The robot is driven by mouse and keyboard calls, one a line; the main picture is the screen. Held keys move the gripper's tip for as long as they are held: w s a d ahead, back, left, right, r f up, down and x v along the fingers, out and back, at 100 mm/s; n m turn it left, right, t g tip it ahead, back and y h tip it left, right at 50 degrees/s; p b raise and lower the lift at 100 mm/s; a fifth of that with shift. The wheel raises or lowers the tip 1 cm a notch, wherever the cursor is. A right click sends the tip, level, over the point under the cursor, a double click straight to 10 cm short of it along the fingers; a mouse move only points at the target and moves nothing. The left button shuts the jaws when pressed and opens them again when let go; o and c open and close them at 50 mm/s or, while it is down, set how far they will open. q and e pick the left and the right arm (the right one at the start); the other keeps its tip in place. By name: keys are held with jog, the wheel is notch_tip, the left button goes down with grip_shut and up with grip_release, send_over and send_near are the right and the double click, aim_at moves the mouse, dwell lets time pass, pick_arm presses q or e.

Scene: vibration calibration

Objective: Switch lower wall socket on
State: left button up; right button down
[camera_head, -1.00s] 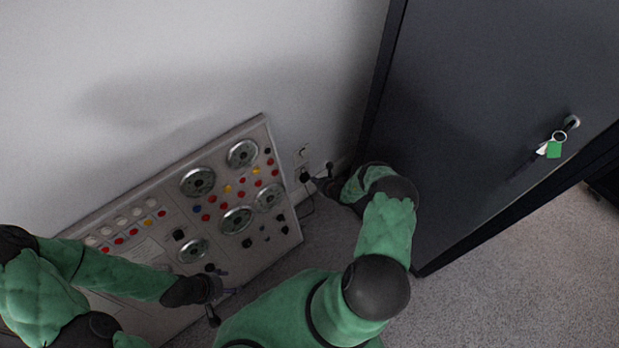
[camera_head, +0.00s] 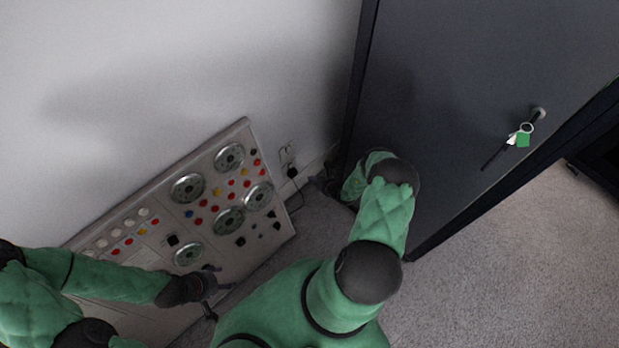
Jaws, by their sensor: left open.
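The wall sockets (camera_head: 287,154) sit low on the white wall, between the control panel and the dark cabinet. A black plug (camera_head: 292,171) is in the lower socket, with a cable hanging from it. The switch positions are too small to read. My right gripper (camera_head: 322,184) is near the wall, to the right of and a little below the lower socket, apart from it. It is dark and small, and whether its fingers are open is unclear. My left gripper (camera_head: 213,286) is open and empty in front of the lower part of the panel.
A grey control panel (camera_head: 150,258) with dials, buttons and knobs leans along the wall at left. A tall dark cabinet (camera_head: 450,100) stands close on the right, beside my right arm, with keys and a green tag (camera_head: 523,139) in its lock. Carpet (camera_head: 500,260) is clear at lower right.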

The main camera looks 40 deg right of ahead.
jog(key=shift+s+f, duration=0.1)
jog(key=shift+f, duration=0.15)
jog(key=shift+s+d+f+b, duration=0.1)
jog(key=shift+s+f+b, duration=0.1)
jog(key=shift+b, duration=0.25)
jog(key=b, duration=0.7)
send_near(291, 166)
jog(key=w+f, duration=0.1)
jog(key=f, duration=0.1)
jog(key=w+f, duration=0.1)
jog(key=f, duration=0.1)
jog(key=w+f, duration=0.1)
jog(key=f, duration=0.1)
jog(key=shift+w, duration=0.9)
